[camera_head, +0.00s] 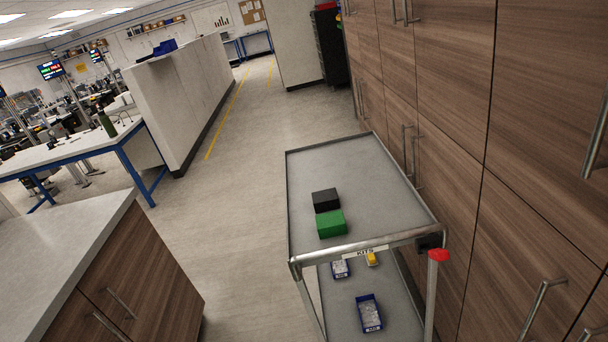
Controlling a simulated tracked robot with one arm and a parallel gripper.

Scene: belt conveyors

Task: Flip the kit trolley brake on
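The kit trolley (315,165) stands below and right of centre, with a grey top shelf, a metal push rail and a small "KITS" label (372,250). A red piece (438,255), which looks like the brake lever, sits at the top of the near right post beside a black block (430,242). I cannot tell its brake setting. A black box (326,200) and a green box (331,223) rest on the top shelf. My gripper is not in view.
Wooden cabinets with bar handles (543,310) line the right side, close to the trolley. A counter (70,250) stands at lower left, and a blue-framed table (75,155) is behind it. Blue bins (369,313) sit on the lower shelf. Open floor (235,180) lies left of the trolley.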

